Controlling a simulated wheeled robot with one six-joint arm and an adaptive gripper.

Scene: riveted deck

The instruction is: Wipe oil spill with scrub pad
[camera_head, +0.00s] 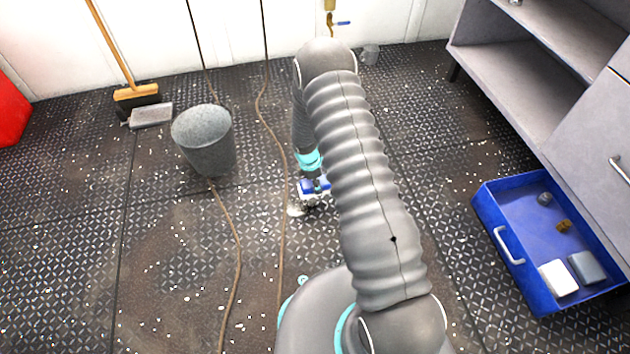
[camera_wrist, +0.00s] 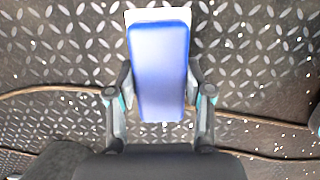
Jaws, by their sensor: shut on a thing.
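A scrub pad, blue on top with a white layer under it, shows in the wrist view (camera_wrist: 158,65) and as a small blue and white patch in the head view (camera_head: 312,187). My gripper (camera_wrist: 159,97) is shut on the pad, one finger at each side. In the head view my gripper is mostly hidden by my arm, low over the floor. A pale grey shiny spot (camera_head: 297,209) lies beside the pad; I cannot tell whether it is oil. Brownish dark patches (camera_head: 175,255) stain the floor to the left, with no clear spill outline.
A grey bucket (camera_head: 205,140) stands left of my arm, with a brown hose (camera_head: 278,150) across the floor. A broom (camera_head: 135,95) and grey block (camera_head: 151,115) are at the back left. An open blue drawer (camera_head: 540,215) holding small items juts out at right.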

